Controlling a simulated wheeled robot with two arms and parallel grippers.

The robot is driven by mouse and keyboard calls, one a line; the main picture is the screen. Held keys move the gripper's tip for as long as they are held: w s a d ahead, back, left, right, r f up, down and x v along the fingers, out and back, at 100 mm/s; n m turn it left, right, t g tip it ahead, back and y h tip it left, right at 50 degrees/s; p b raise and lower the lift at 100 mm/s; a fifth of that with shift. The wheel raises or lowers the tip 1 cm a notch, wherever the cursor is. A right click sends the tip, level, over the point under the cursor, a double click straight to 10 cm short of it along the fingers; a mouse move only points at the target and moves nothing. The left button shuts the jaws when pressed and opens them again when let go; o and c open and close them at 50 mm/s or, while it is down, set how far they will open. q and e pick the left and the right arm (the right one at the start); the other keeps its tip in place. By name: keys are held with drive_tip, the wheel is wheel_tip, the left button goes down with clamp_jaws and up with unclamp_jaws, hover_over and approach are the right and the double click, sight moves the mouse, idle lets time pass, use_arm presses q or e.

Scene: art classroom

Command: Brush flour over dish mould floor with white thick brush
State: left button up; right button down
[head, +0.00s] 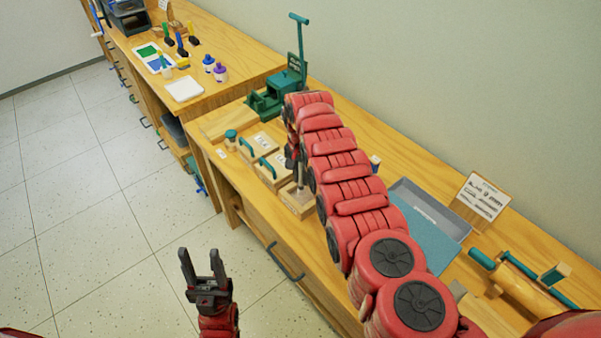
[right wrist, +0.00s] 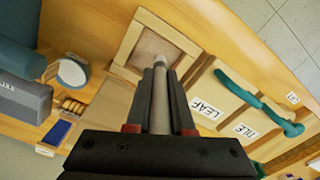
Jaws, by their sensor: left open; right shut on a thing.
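My right gripper (head: 295,170) is shut on the white thick brush (right wrist: 161,98), mostly hidden behind the fingers. The brush points down into the square dish mould (head: 298,208), a pale wooden frame also in the right wrist view (right wrist: 123,50). The brush's pale end is over the recessed floor, near its right side; I cannot tell whether it touches. The floor looks brownish and slightly mottled; flour on it cannot be made out clearly. My left gripper (head: 201,258) is open and empty above the tiled floor, away from the bench.
Moulds labelled LEAF (right wrist: 206,108) and TILE (right wrist: 243,130) with teal handles lie beside the dish mould. A green press (head: 275,98) stands behind. A grey tray (head: 432,208), a sign (head: 482,197) and a roller (head: 525,285) are to the right.

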drive_tip(key=shift+s+d+p, duration=0.2)
drive_tip(key=shift+s+p, duration=0.1)
drive_tip(key=shift+p, duration=0.8)
drive_tip(key=shift+s+d+r+p, duration=0.1)
drive_tip(key=shift+s+d+p, duration=0.15)
drive_tip(key=shift+p, duration=1.35)
drive_tip(key=shift+s+p, duration=0.1)
drive_tip(key=shift+p, duration=0.2)
drive_tip(key=shift+d, duration=0.1)
drive_tip(key=shift+s+d+p, duration=0.25)
drive_tip(key=shift+s+p, duration=0.15)
drive_tip(key=shift+p, duration=1.05)
